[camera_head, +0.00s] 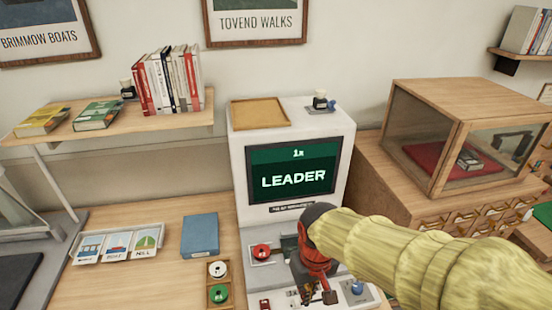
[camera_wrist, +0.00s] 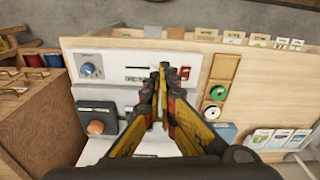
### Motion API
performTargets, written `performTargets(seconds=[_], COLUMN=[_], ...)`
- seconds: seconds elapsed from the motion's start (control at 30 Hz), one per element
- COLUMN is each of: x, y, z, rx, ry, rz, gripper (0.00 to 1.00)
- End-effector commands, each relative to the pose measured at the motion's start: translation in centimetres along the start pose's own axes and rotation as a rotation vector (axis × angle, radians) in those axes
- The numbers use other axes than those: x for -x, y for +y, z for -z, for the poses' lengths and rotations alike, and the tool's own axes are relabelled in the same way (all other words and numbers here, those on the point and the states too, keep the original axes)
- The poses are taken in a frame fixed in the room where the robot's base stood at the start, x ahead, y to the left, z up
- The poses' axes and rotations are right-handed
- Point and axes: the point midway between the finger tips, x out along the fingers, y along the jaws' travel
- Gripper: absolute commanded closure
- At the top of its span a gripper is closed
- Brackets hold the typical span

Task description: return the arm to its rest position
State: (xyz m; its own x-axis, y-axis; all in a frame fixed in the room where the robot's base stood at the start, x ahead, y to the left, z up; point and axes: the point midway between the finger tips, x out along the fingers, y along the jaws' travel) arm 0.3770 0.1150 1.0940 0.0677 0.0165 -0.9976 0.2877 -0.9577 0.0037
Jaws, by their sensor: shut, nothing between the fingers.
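My gripper (camera_head: 318,292) is at the end of my arm, which comes in from the right under a yellow-green sleeve in the head view. It is over the front controls of the white microfilm-style reader (camera_head: 240,175). In the wrist view my gripper (camera_wrist: 163,70) has its fingertips together with nothing between them. The fingers point toward the white control panel (camera_wrist: 112,66) with its blue knob. I cannot tell whether the fingertips touch the panel.
The reader's screen (camera_head: 293,171) reads "LEADER". A glass-sided wooden case (camera_head: 455,92) stands right, near my arm. A wooden shelf (camera_head: 190,124) with books is at left. Picture cards (camera_head: 118,245), a blue box (camera_head: 200,236) and a reel tray (camera_head: 208,283) lie on the desk.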

Motion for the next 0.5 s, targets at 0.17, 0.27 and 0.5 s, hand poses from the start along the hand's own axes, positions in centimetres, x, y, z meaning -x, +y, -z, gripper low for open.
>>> performTargets(seconds=[0.17,0.27,0.5], x=[4.9,7.0,11.3], y=[3.4,4.9,7.6], z=[-4.8,-7.1,-9.9], rx=[-0.076,-0.128,-0.241], ry=[0.124,0.201,0.376], rz=[-0.008,-0.02,-0.06], gripper=[1.0,1.0,1.0])
